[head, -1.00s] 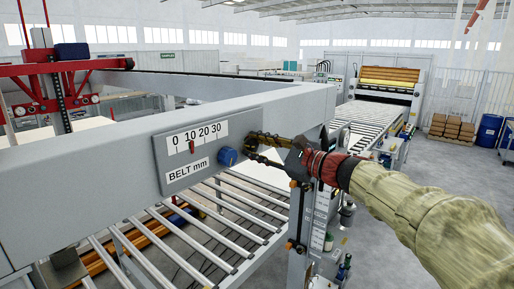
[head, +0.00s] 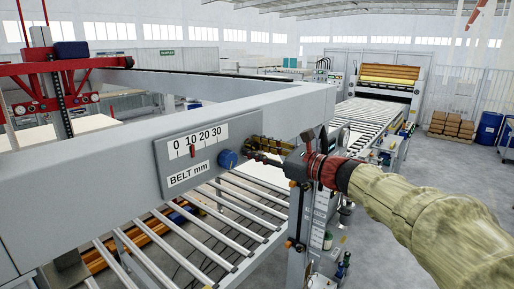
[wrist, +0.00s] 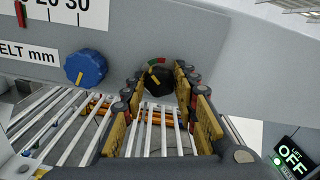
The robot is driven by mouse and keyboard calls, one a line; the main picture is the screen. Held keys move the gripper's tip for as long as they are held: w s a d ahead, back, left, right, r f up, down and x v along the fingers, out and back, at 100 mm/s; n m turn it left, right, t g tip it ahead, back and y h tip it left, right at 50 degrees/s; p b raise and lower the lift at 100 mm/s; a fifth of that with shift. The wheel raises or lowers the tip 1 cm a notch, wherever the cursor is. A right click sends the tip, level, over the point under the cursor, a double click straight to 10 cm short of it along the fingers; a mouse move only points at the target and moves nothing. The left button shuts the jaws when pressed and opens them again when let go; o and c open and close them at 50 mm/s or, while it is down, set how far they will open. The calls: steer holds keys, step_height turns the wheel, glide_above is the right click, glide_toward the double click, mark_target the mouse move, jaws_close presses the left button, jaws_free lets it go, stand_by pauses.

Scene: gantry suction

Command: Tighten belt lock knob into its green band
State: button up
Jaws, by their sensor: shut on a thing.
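The belt lock knob (wrist: 154,79) is dark and round on the grey beam, between my fingertips in the wrist view. A small coloured arc (wrist: 157,61) with green and red parts shows at its top edge; the knob's exact mark against it is too small to read. My gripper (head: 252,149) is shut on this knob, its yellow-padded fingers reaching in from the right. In the head view the fingers hide the knob. The blue knob (head: 227,159) sits just left of the fingers, apart from them; it also shows in the wrist view (wrist: 86,68).
The belt scale plate (head: 180,172) with a red pointer near 10 is left of the knobs on the grey beam (head: 90,165). Rollers (head: 215,225) run below.

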steer(key=o, duration=1.2)
steer(key=shift+c, duration=0.2)
steer(key=shift+d, duration=0.1)
steer(key=v, duration=1.2)
